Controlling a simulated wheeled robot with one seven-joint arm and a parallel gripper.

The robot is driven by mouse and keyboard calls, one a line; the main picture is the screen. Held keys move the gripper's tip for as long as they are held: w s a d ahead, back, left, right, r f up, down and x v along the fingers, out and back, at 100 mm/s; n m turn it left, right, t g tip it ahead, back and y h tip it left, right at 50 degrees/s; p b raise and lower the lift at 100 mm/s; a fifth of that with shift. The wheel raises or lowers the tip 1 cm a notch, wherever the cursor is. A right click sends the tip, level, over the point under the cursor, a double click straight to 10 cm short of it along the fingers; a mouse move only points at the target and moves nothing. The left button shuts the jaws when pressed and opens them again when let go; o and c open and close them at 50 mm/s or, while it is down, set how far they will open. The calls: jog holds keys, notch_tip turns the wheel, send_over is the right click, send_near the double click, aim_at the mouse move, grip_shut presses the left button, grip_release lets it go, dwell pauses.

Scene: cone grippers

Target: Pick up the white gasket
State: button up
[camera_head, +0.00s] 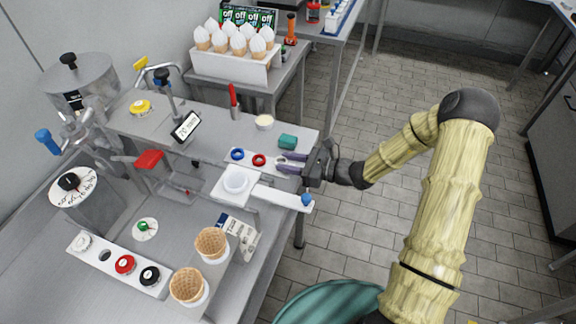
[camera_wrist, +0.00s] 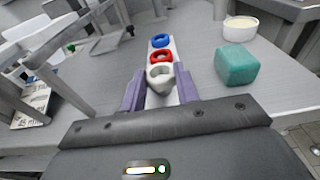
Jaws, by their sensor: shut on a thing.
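The white gasket (camera_wrist: 160,74) is a thick pale ring between my purple fingertips in the wrist view. My gripper (camera_wrist: 159,88) is shut on it, with one finger at each side. It is at the near end of a narrow white strip (camera_wrist: 174,45); I cannot tell whether it still touches the strip. A red ring (camera_wrist: 161,56) and then a blue ring (camera_wrist: 161,41) lie in line beyond it. In the head view my gripper (camera_head: 281,162) reaches in from the right, beside the red ring (camera_head: 259,160), and its fingers mostly hide the gasket.
A teal block (camera_wrist: 237,65) and a small white bowl (camera_wrist: 240,29) stand right of the strip in the wrist view. Waffle cones (camera_head: 211,243) stand nearer the front.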

notch_tip(320, 180, up, 8)
jog(key=shift+r, duration=0.2)
jog(key=shift+f, duration=0.1)
dwell(0.5)
